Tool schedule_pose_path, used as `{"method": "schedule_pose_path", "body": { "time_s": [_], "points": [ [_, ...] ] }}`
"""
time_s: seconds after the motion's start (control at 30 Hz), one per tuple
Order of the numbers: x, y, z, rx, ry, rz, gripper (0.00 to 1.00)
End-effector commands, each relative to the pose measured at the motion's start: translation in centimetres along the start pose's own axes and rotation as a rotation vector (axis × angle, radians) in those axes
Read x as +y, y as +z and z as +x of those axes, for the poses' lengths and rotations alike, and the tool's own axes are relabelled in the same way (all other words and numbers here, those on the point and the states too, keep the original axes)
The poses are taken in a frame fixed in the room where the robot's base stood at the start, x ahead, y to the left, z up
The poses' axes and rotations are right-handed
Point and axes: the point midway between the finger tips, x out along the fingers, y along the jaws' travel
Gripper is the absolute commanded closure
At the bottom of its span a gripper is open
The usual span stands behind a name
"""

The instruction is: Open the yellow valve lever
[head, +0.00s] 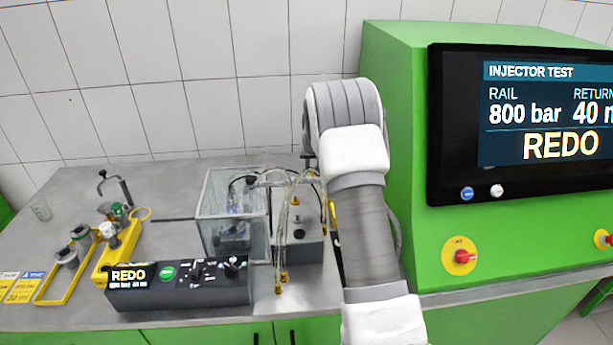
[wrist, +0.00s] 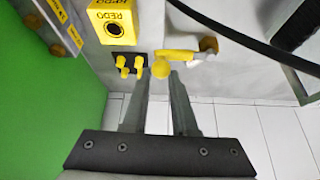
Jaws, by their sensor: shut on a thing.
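The yellow valve lever (wrist: 178,55) shows in the wrist view as a short yellow bar against the grey bench, with a round yellow end (wrist: 161,69) close to my fingertips. My gripper (wrist: 161,73) has its two dark fingers on either side of this round end and is shut on it. A small yellow piece (head: 333,214) shows beside my arm in the head view; I cannot tell whether it is the lever. My arm hides the gripper there.
A yellow box marked REDO (wrist: 115,22) and small yellow-capped fittings (wrist: 130,65) sit close left of the fingers. A black hose (wrist: 250,40) crosses on the right. A glass box (head: 222,215), hanging lines (head: 281,230) and a green cabinet (head: 410,130) flank my arm.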

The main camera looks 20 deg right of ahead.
Motion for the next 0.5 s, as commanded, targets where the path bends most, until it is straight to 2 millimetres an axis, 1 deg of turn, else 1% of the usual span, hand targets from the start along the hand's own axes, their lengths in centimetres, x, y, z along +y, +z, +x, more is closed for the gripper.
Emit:
{"method": "schedule_pose_path", "body": {
  "time_s": [0.2,0.5],
  "points": [
    [-0.37,-1.02,0.55,0.000,-0.002,0.000,1.00],
    [-0.50,-0.99,0.70,-0.003,-0.003,-0.001,1.00]
  ]
}}
